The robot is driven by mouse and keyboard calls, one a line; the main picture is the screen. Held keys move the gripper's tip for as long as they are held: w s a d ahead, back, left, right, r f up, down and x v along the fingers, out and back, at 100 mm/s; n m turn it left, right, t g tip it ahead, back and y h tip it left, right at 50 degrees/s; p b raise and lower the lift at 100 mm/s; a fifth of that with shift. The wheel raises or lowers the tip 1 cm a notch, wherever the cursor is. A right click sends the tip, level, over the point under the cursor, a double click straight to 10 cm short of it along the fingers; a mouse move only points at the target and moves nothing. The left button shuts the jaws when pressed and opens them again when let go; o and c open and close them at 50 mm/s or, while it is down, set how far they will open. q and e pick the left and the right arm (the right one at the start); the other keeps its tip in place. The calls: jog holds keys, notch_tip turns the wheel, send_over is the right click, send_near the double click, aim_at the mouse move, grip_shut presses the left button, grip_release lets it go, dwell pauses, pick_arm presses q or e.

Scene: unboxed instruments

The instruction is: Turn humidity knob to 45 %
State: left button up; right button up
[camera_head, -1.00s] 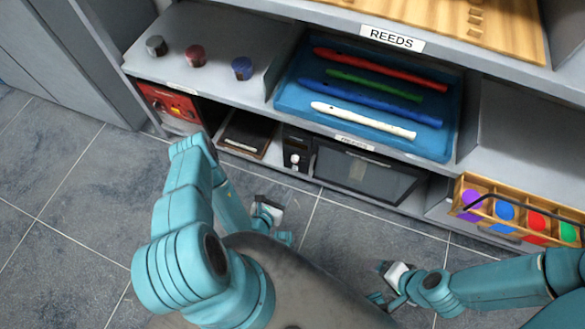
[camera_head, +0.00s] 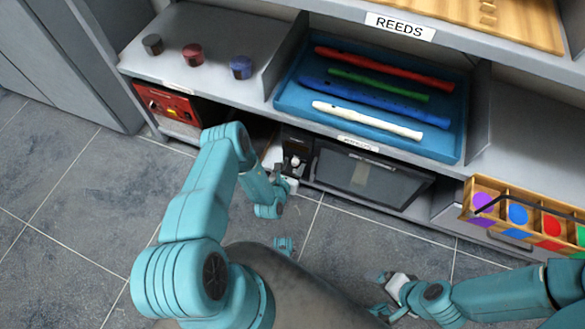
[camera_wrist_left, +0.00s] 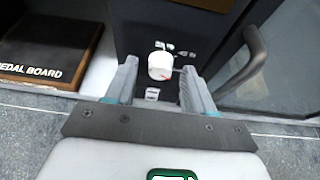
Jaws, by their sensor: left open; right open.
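The humidity knob (camera_wrist_left: 161,66) is a white round knob with a small red mark, on a dark panel (camera_wrist_left: 200,20) beside a glass-fronted cabinet (camera_head: 365,178). In the head view the knob (camera_head: 294,161) shows small, just beyond my left gripper (camera_head: 284,172). In the left wrist view my left gripper (camera_wrist_left: 160,85) is open, with one finger to each side of the knob in the picture. I cannot tell whether the fingers touch it. The scale figures are too small to read. My right gripper (camera_head: 388,290) is open and empty above the floor, at lower right.
A dark pedal board (camera_wrist_left: 45,50) lies left of the panel. The cabinet's handle (camera_wrist_left: 245,60) stands out close to the right finger. Above is a shelf with a blue tray (camera_head: 285,98) of recorders and several small pots. A red device (camera_head: 168,104) sits at left.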

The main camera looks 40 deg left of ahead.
pick_arm(q)
jog(key=shift+w, duration=0.1)
grip_shut()
jog(key=shift+n, duration=0.3)
jog(key=shift+s+a+f+n+t+h+b, duration=0.1)
jog(key=shift+n+t+h+b, duration=0.3)
jog(key=shift+n+h+b, duration=0.65)
jog(key=shift+s+a+f+n+t+h+b, duration=0.15)
jog(key=shift+n+t+h+b, duration=0.5)
jog(key=shift+n, duration=0.85)
jog(key=shift+w+a+f+n+t+h+b, duration=0.15)
jog(key=shift+n+h+b, duration=0.45)
jog(key=shift+n+b, duration=0.55)
jog(key=shift+r+n, duration=0.1)
jog(key=shift+n, duration=0.2)
